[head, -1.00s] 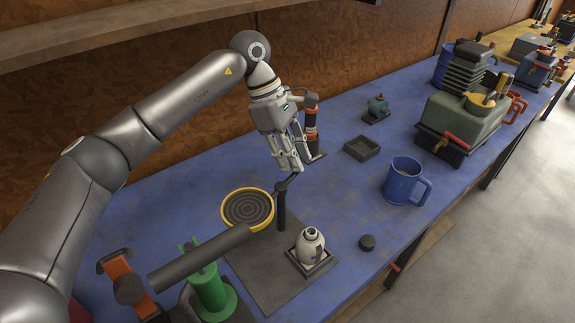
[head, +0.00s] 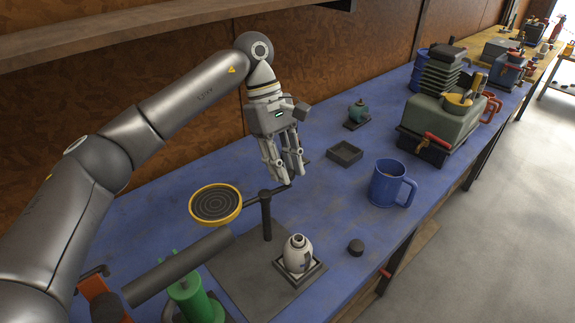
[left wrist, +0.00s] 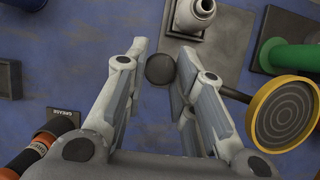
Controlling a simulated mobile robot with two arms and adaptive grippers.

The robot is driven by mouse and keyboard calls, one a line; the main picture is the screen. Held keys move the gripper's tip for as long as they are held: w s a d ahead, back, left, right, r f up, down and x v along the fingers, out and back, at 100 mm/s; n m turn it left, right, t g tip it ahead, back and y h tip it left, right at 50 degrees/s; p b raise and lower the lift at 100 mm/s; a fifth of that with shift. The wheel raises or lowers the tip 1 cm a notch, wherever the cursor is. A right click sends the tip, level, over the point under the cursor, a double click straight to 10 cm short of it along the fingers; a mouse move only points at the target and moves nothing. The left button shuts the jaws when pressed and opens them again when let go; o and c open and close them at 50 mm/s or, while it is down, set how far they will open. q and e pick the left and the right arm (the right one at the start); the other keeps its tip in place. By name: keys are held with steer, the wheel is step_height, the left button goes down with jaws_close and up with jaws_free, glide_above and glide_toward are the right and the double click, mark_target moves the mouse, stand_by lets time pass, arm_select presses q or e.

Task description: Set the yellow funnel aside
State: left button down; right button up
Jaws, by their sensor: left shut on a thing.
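The yellow funnel (head: 458,100) sits on top of the grey-green jerrycan (head: 440,122) at the back right of the bench in the head view. My left gripper (head: 283,181) is well to the left of it, low over the middle of the bench. Its fingers seem closed on the end of a dark bar. That bar crosses a dark post (head: 266,218) and carries a yellow-rimmed ringed disc (head: 215,205). In the left wrist view the fingers (left wrist: 162,52) flank a dark round piece (left wrist: 160,69); the right finger hides part of the bar.
A blue mug (head: 388,184), a small dark tray (head: 345,153) and a black puck (head: 356,247) stand right of the gripper. A white bottle (head: 298,256) is in front. A green stand (head: 196,300) is at lower left. An orange-and-black tool (left wrist: 28,152) is close beside the gripper.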

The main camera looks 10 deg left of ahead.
arm_select(q)
steer(key=shift+d, duration=0.1)
steer(key=c, duration=1.2)
jaws_free()
steer(key=shift+s, duration=0.1)
steer(key=shift+r, duration=0.15)
steer(key=v, duration=1.1)
steer(key=shift+r, duration=0.35)
